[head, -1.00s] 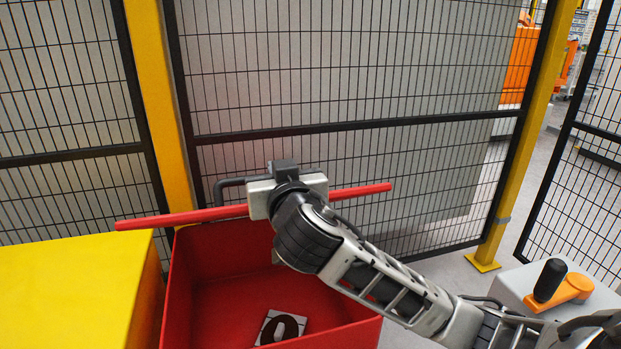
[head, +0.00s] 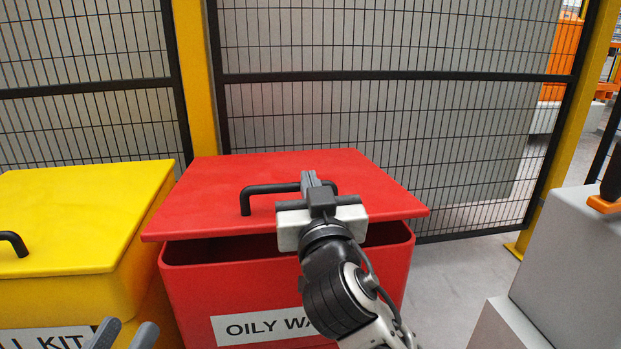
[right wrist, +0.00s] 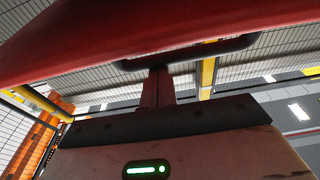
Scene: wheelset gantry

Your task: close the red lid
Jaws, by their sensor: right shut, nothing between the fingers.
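The red lid (head: 300,170) lies over the red bin (head: 240,285) marked "OILY WA…", slightly tilted, with a dark gap along the front. Its black bar handle (head: 262,190) is partly hidden by my right gripper (head: 311,178). That gripper is shut and empty, over the front part of the lid beside the handle; contact cannot be told. In the right wrist view its fingers (right wrist: 157,88) reach to the handle (right wrist: 188,54), with the red lid (right wrist: 150,35) across the top. My left gripper (head: 130,328) shows only its two grey fingertips, apart and empty, at the bottom left.
A yellow bin with a yellow lid (head: 90,205) and black handle stands close on the left. Mesh fencing (head: 380,110) rises behind. A grey block (head: 570,260) stands at the right, with open floor between it and the red bin.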

